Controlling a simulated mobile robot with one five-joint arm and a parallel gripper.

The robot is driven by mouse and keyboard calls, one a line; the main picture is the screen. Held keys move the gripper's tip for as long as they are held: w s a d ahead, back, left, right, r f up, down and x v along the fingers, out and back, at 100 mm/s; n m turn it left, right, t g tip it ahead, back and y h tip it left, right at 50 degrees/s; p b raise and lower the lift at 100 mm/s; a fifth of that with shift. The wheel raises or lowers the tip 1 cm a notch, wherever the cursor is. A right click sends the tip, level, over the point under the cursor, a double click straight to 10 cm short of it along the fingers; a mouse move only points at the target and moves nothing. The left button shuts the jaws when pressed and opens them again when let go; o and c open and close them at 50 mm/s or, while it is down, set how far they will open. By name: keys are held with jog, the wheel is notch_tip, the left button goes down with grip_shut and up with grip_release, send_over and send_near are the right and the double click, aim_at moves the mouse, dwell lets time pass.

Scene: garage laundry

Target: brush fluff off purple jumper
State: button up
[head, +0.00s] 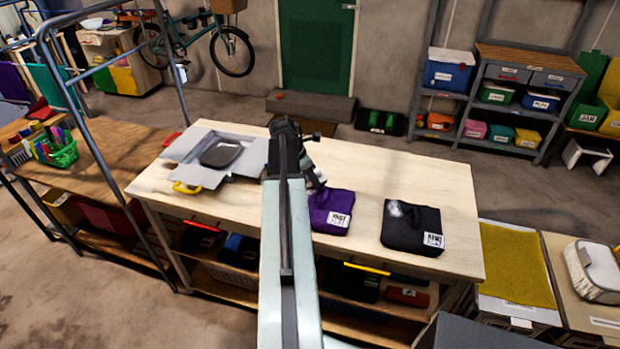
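The purple jumper (331,212) lies folded on the wooden worktable with a white label near its front edge. Its left part is hidden behind my arm, and I cannot make out fluff on it. My gripper (312,178) is at the far end of my arm, just beyond the jumper's upper left edge. Its fingers are dark and small, and I cannot tell whether they are open or hold anything. No brush can be made out. A folded black garment (412,232) lies to the right, with a pale fluffy patch (397,209) on its upper left and a white label.
An open grey box (245,160) with a dark item inside and yellow and red handles sits left of my arm on the worktable (440,180). Bare tabletop lies behind the garments. Bins fill the shelf below. A metal upright (135,200) stands at left.

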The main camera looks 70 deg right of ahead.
aim_at(309, 186)
jog(key=shift+s+a, duration=0.2)
jog(key=shift+a, duration=1.7)
jog(key=shift+a, duration=0.15)
jog(key=shift+s+a, duration=0.2)
jog(key=shift+a, duration=1.65)
jog(key=shift+s+a, duration=0.15)
jog(key=shift+a, duration=1.65)
notch_tip(309, 186, up, 6)
jog(key=p, duration=0.6)
jog(key=shift+r, duration=0.1)
notch_tip(309, 186, up, 3)
jog(key=p, duration=0.3)
